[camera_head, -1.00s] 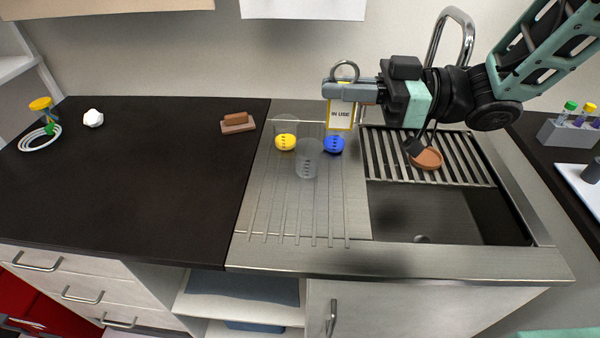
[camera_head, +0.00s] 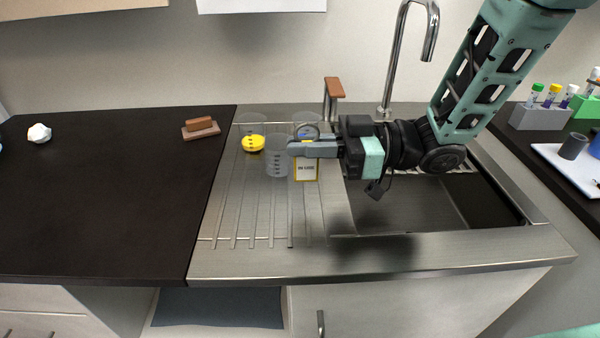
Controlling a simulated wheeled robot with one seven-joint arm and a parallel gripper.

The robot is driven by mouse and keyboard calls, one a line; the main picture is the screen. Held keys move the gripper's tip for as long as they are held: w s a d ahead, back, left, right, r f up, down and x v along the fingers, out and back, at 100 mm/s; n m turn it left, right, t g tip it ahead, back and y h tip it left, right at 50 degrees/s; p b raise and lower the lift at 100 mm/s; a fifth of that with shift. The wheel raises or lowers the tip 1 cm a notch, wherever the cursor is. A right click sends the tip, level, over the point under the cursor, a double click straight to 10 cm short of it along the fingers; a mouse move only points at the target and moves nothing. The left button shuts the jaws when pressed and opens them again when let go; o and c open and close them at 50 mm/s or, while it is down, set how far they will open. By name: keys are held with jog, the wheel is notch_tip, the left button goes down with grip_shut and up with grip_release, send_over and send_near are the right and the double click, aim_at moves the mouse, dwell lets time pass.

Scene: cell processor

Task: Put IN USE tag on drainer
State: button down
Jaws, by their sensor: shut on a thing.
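The IN USE tag (camera_head: 307,171) is a white card with a yellow border, hanging upright below my gripper, with a grey ring above it. My gripper (camera_head: 296,147) is shut on the tag, above the grooved steel draining board (camera_head: 262,225) left of the sink. The tag appears above the board, but the exact gap is unclear. A slatted rack (camera_head: 464,163) over the back of the sink is mostly hidden by my arm. A clear beaker (camera_head: 277,164) stands just left of the tag, and a beaker with yellow contents (camera_head: 253,143) stands behind it.
Another beaker (camera_head: 307,119) is partly hidden behind my gripper. A brown-topped upright item (camera_head: 334,88) and the tap (camera_head: 404,60) stand at the back. The sink basin (camera_head: 420,208) is open at right. The front of the draining board and the dark counter (camera_head: 110,200) are mostly clear.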

aim_at(306, 180)
jog(key=shift+f, duration=2.5)
jog(key=shift+f, duration=0.1)
jog(key=c, duration=1.6)
grip_release()
jog(key=shift+r, duration=0.25)
jog(key=d, duration=0.6)
jog(key=d+b, duration=0.1)
jog(key=d, duration=0.5)
jog(key=shift+s+f+b, duration=0.1)
jog(key=shift+s+b, duration=0.1)
jog(key=shift+b, duration=0.1)
